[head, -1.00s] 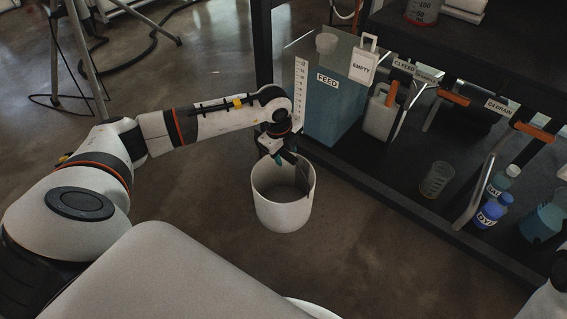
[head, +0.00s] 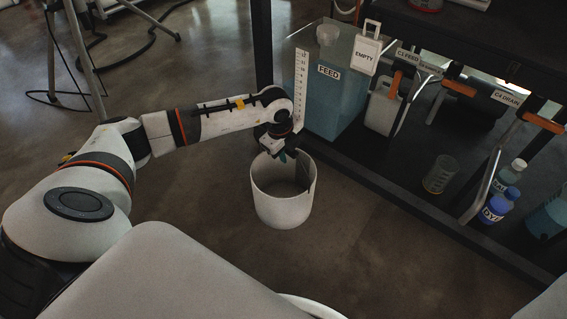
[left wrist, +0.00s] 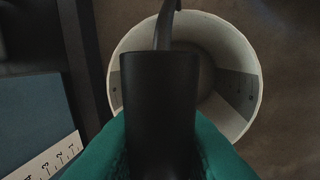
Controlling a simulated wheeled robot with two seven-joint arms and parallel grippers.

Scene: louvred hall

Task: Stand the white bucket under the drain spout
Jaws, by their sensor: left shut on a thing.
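The white bucket (head: 283,208) is upright and open-topped in front of the rack, left of centre. My left gripper (head: 276,152) is above its far rim, shut on the dark handle grip. In the left wrist view the black grip (left wrist: 158,100) lies between teal fingers, with the bucket's round rim (left wrist: 253,75) below. I cannot tell whether the bucket touches the floor. A label reading C4 DRAIN (head: 507,96) is on the rack at right, near a bent grey pipe (head: 483,188) coming down over the rack's front edge. The spout's outlet is not clear. My right gripper is out of view.
A blue FEED tank (head: 330,100) stands on the rack's low shelf, close behind the bucket. A white jug (head: 383,110), a beaker (head: 440,174) and small bottles (head: 497,207) stand further right. The shelf's dark front edge (head: 400,200) bounds clear floor (head: 390,260).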

